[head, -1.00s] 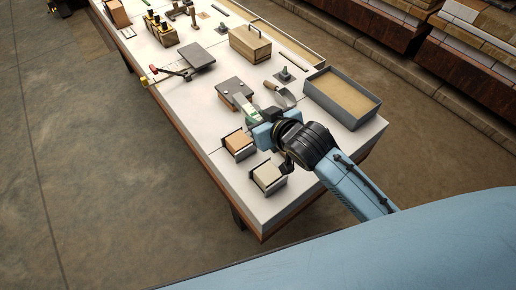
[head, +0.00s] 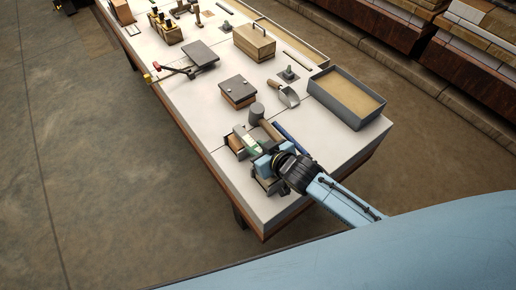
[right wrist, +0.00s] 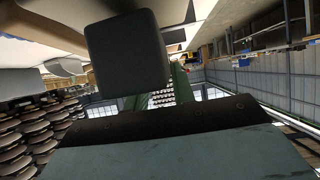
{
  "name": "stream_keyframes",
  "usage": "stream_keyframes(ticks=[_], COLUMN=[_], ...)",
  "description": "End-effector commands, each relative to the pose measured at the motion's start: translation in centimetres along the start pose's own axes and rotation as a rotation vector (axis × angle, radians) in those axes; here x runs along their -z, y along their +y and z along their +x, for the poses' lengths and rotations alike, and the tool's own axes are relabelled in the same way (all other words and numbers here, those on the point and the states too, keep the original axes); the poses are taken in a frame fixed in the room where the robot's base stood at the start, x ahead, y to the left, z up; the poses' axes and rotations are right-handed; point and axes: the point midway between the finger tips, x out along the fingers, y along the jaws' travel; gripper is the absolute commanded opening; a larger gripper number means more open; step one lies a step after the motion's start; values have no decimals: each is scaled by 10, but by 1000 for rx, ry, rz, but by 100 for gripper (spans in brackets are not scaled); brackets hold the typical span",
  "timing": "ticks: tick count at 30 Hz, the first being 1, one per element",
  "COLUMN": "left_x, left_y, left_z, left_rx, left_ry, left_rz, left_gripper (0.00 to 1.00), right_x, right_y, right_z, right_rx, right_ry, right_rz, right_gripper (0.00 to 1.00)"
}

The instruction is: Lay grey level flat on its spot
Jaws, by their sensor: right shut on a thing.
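My right gripper (head: 258,154) is low over the near part of the white table. The level's spot cannot be made out; the arm and gripper cover part of this area. In the right wrist view a dark grey block (right wrist: 125,55) fills the upper middle, with green strips behind it; I cannot tell whether it is the level. My left gripper is not in view.
A mallet with a grey head (head: 257,111) lies just beyond the gripper, beside a blue bar (head: 290,135). Bracketed blocks stand under and beside the gripper. A wooden box with a grey lid (head: 238,88), a trowel (head: 288,94) and a grey tray (head: 324,97) stand farther off.

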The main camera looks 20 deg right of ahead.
Motion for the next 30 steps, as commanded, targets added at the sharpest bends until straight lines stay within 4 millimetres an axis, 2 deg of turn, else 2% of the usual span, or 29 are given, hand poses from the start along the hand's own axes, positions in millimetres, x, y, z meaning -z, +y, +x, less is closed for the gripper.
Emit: stream_keyframes(ticks=[6,16,17,21,30], left_x=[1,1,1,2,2], left_y=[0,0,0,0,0], left_z=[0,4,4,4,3], left_rx=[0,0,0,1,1], left_ry=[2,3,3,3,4], left_rz=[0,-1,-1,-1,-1], left_gripper=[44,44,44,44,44], right_x=[2,-7,-8,-8,-6], right_y=[0,0,0,0,0], right_z=[0,5,5,4,4], right_rx=[0,0,0,0,0], right_ry=[4,3,0,0,1], right_rz=[0,1,1,1,0], right_gripper=[0,0,28,46,47])
